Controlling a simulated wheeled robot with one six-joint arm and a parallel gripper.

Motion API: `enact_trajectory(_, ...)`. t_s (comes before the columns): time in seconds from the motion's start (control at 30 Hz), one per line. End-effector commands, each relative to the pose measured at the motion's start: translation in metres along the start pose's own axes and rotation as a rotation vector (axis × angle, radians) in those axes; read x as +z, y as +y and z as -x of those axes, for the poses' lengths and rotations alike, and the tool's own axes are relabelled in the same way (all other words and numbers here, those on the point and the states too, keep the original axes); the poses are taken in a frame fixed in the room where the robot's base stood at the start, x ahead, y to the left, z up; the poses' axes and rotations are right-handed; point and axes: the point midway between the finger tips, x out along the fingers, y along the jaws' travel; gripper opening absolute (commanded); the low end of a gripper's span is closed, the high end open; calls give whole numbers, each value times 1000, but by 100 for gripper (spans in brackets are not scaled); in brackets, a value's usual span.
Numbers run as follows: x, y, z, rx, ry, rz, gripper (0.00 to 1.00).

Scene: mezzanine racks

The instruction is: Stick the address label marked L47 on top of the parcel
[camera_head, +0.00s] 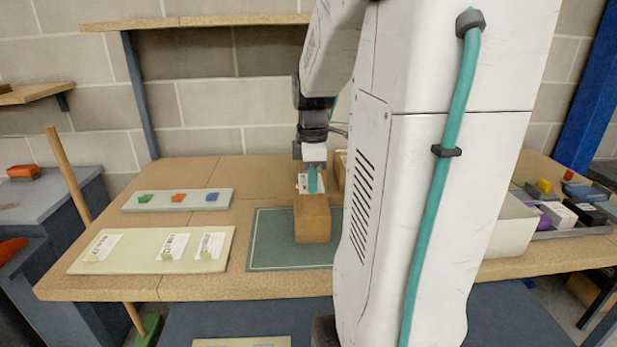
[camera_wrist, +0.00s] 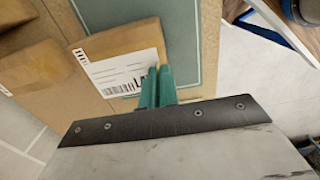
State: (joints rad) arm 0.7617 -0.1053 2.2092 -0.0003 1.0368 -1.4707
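The parcel (camera_head: 312,222) is a brown box on a dark green mat (camera_head: 270,262) near the middle of the bench. It also shows in the wrist view (camera_wrist: 120,38). A white address label (camera_wrist: 118,72) with a barcode lies over the parcel's top at one end; I cannot tell if it touches. Its large print starts with "L", and my fingers hide the rest. My gripper (camera_head: 313,180) points down over that end. Its green fingers (camera_wrist: 155,86) are close together on the label's edge.
A pale board (camera_head: 75,265) with several white labels lies at the left. Behind it is a grey strip (camera_head: 130,204) with green, orange and blue pieces. Other brown boxes (camera_wrist: 35,66) stand beyond the parcel. A white bin (camera_head: 510,232) and a tray of small boxes are at the right.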

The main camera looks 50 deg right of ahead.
Motion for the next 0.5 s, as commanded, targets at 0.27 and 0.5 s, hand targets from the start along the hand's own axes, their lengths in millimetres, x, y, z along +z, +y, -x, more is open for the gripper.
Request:
enact_trajectory(0.27, 1, 0, -27, -2, -1, -2, 0)
enact_trajectory(0.5, 1, 0, -46, -2, -1, -2, 0)
